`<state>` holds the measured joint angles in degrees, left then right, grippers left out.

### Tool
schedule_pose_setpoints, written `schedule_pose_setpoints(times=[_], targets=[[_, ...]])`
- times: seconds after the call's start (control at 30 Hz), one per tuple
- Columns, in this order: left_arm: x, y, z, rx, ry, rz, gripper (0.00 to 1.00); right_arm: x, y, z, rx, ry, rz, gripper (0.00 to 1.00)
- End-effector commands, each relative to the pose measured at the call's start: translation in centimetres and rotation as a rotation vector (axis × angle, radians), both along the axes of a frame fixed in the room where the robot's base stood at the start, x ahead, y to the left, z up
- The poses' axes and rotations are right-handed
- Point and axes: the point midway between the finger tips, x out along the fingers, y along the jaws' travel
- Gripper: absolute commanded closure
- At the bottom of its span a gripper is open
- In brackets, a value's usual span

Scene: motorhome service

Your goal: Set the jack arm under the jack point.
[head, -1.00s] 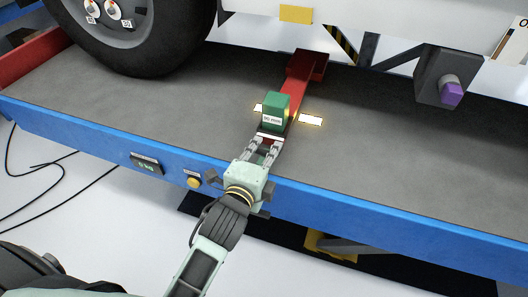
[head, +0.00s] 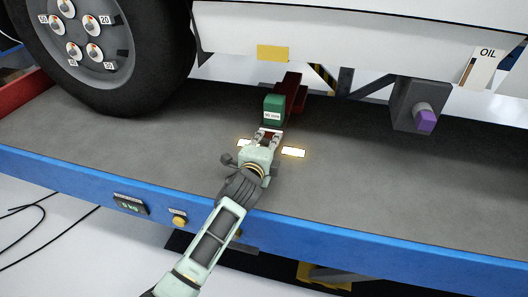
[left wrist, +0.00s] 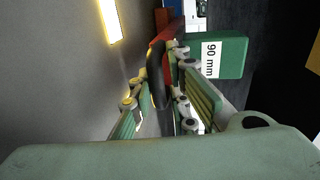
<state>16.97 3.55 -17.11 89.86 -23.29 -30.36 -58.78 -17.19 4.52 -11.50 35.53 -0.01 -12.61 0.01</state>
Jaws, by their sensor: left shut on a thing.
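The red jack arm (head: 289,97) lies along the grey platform, its far end in shadow beneath the vehicle's white side. A green block (head: 273,110) labelled 90 mm stands at its near part; the block also shows in the left wrist view (left wrist: 222,57). My left gripper (head: 267,138) is shut on the jack arm's dark handle (left wrist: 157,72), just in front of the block. A yellow plate (head: 272,53) is on the vehicle's lower side, above and slightly left of the arm's far end. I cannot tell whether it marks the jack point. My right gripper is not in view.
Two glowing white marks (head: 293,152) lie on the platform beside my left gripper. A big wheel (head: 150,70) stands at left. A grey housing with a purple plug (head: 425,121) hangs at right. The blue platform edge (head: 330,236) runs below my arm.

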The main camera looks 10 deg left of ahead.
Motion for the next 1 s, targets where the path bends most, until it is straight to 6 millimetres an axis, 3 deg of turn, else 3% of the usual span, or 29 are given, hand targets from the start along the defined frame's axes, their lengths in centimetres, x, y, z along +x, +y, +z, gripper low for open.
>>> schedule_pose_setpoints(times=[0.03,0.47,0.5,0.63,1.0], targets=[[0.14,0.08,-0.74,0.001,0.015,0.003,1.00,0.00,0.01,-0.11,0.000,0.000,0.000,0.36],[0.43,0.05,-0.91,0.001,0.019,0.003,1.00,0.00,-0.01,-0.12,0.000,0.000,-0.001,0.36],[0.42,0.05,-0.93,0.001,0.019,0.003,0.82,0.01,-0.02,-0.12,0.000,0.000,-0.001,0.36],[0.43,0.05,-0.86,0.001,0.017,0.003,0.70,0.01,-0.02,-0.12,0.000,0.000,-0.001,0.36],[0.29,0.02,-0.37,0.001,0.008,0.001,0.69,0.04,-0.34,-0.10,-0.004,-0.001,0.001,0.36]])
